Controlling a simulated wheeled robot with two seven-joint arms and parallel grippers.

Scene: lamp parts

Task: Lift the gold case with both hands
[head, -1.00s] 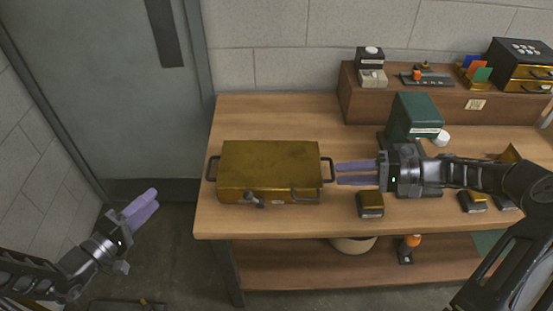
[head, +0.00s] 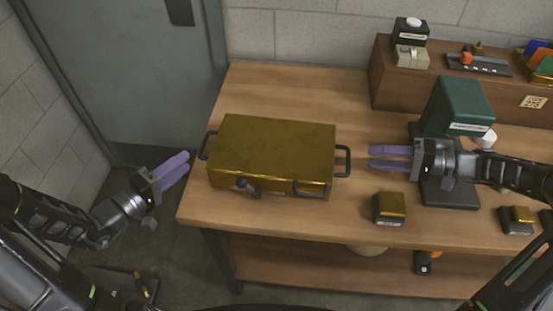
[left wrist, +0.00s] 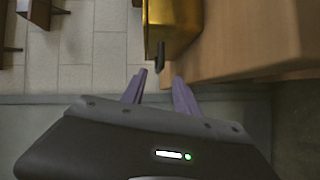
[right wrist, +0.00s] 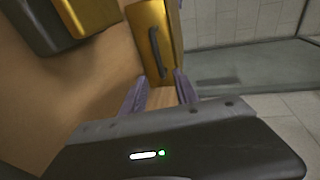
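The gold case (head: 270,145) lies flat on the wooden table, with a dark handle at its left end (head: 207,145) and another at its right end (head: 344,161). My left gripper (head: 180,167) is open and empty, off the table's left edge, apart from the left handle. The case and that handle also show in the left wrist view (left wrist: 170,25). My right gripper (head: 375,157) is open and empty to the right of the right handle, its fingers pointing at it with a small gap. The right wrist view shows the case end and handle (right wrist: 155,52) ahead between the fingers.
A small black-and-gold block (head: 390,207) sits in front of my right gripper. A green box (head: 458,105) on a dark base stands behind it, near a white cap. A wooden riser (head: 400,85) with small items is at the back. The table behind the case is clear.

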